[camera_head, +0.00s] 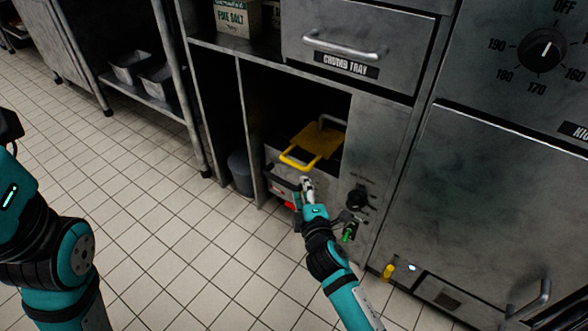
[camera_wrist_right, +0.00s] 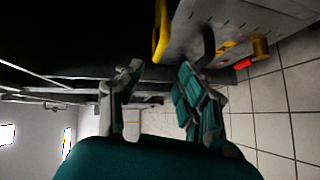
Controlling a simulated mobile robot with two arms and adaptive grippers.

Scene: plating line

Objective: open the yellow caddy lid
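The yellow caddy lid (camera_head: 318,140) lies inside the dark open bay under the crumb tray drawer, on a grey metal caddy (camera_head: 318,172). A yellow loop handle sticks out at the lid's front left. Whether the lid is fully down is hard to tell. My right gripper (camera_head: 307,188) is just in front of the caddy, below the handle. In the right wrist view its two fingers (camera_wrist_right: 158,98) stand apart with nothing between them, and the yellow handle (camera_wrist_right: 160,35) is beyond the fingertips. My left arm is at the left edge; its gripper is out of view.
A dark bin (camera_head: 240,172) stands left of the caddy. The crumb tray drawer (camera_head: 358,40) is above. Tiled floor in front is clear.

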